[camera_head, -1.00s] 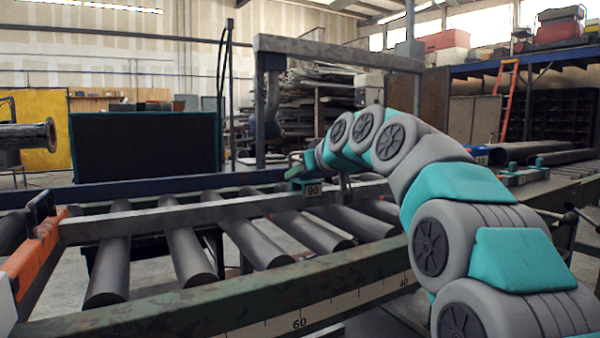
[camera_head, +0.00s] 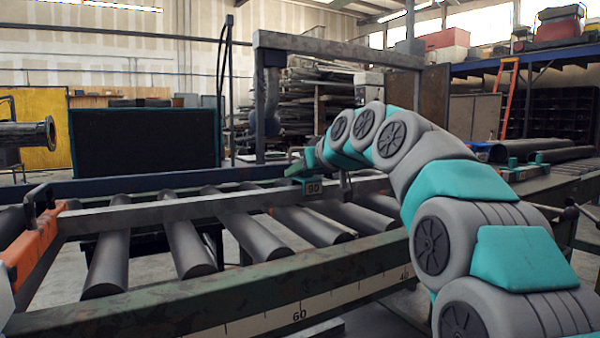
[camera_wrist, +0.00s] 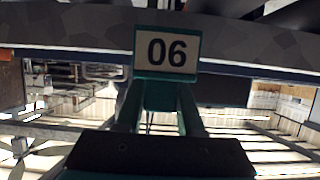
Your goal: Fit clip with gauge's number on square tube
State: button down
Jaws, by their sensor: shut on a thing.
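A teal clip with a white plate reading 90 (camera_head: 313,188) is at the grey square tube (camera_head: 215,208), which lies across the rollers. In the wrist view the clip's plate (camera_wrist: 167,51) reads "06", upside down, and overlaps the grey tube (camera_wrist: 70,32) behind it. I cannot tell whether the clip is fully seated around the tube. My gripper (camera_wrist: 160,108) is shut on the clip's teal body. In the head view my gripper is mostly hidden by the arm and clip. No gauge reading is legible.
Dark rollers (camera_head: 188,250) lie beneath the tube. A green front rail (camera_head: 210,297) carries a scale marked 60 and 40. An orange stop (camera_head: 35,245) stands at the left end. More teal clips (camera_head: 515,172) are on the bench at right. A flanged pipe (camera_head: 28,133) is at far left.

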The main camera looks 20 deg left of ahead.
jog(key=shift+f+b, duration=0.6)
jog(key=shift+f, duration=0.05)
jog(key=shift+c, duration=2.2)
grip_release()
jog(key=shift+s+d+r, duration=0.1)
jog(key=v, duration=0.7)
jog(key=shift+d, duration=0.2)
jog(key=shift+s+r, duration=0.1)
